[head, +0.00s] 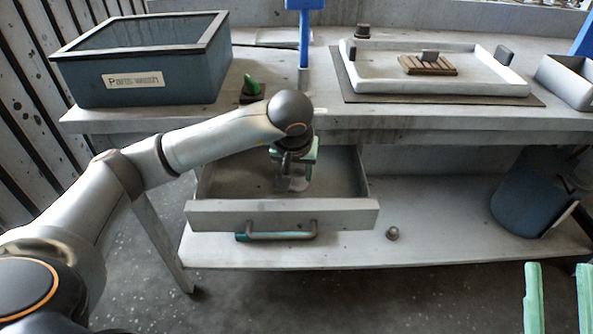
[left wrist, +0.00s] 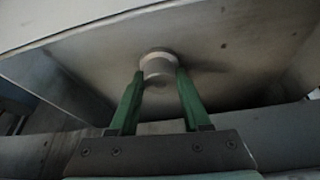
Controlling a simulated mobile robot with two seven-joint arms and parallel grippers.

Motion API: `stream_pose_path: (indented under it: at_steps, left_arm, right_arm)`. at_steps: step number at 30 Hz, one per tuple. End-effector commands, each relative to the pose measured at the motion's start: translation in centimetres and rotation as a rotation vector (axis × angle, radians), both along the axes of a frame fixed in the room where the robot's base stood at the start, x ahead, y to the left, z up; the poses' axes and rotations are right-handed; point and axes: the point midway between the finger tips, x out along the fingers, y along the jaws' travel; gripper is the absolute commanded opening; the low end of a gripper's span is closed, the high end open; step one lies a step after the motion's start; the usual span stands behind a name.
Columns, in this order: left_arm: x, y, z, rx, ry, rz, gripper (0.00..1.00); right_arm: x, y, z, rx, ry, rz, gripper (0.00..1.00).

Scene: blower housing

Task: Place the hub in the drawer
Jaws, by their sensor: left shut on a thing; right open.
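The drawer (head: 340,214) is pulled open under the bench, with a bar handle (head: 290,236) on its front. My left gripper (head: 297,180) reaches down into the drawer from above. In the left wrist view its green fingers (left wrist: 157,85) are shut on the hub (left wrist: 159,66), a small grey metal cylinder. The pale bare drawer floor lies behind the hub; I cannot tell whether the hub touches it. In the head view the arm and gripper largely hide the hub. My right gripper (head: 558,300) is open and empty at the lower right, away from the bench.
A blue-grey labelled bin (head: 135,85) stands on the bench at left, beside a green-topped part (head: 251,87). A white tray (head: 440,88) with a slatted wooden piece sits at right. A small round part (head: 392,233) and a blue bucket (head: 525,200) are on the lower shelf.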

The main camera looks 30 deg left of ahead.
Motion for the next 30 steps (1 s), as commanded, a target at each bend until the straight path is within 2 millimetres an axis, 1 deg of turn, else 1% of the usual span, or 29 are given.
stream_pose_path:
  at_steps: [5, 6, 14, 23, 26, 28, 30]
  left_arm:
    - [0.0, 0.0, -0.1, -0.001, -0.001, 0.001, 0.0]
    - [0.0, 0.0, -0.1, 0.0, 0.0, 0.0, 0.49]
    - [0.0, 0.0, -0.1, 0.0, 0.0, 0.0, 0.78]
    - [0.0, 0.0, 0.0, 0.0, 0.0, 0.0, 0.78]
    - [0.0, 0.0, 0.2, 0.0, 0.0, 0.0, 0.78]
    - [-0.2, -0.1, 1.2, 0.0, -0.003, -0.002, 0.78]
    - [-0.6, -0.3, 2.3, 0.0, -0.003, -0.002, 0.78]
  right_arm:
    - [-0.2, 0.1, 0.2, 0.0, -0.017, 0.003, 0.45]
    - [-0.3, 0.1, 0.3, 0.0, -0.022, 0.004, 0.45]
    - [-0.5, 0.1, 0.8, 0.002, -0.032, 0.006, 0.45]
    - [-0.5, 0.1, 0.8, 0.001, -0.03, 0.006, 0.45]
    - [-0.1, 0.0, 0.6, 0.003, -0.008, 0.002, 0.45]
    - [1.0, -0.2, -1.3, -0.003, 0.073, -0.014, 0.45]
    - [1.7, -0.4, -2.7, -0.002, 0.14, -0.026, 0.45]
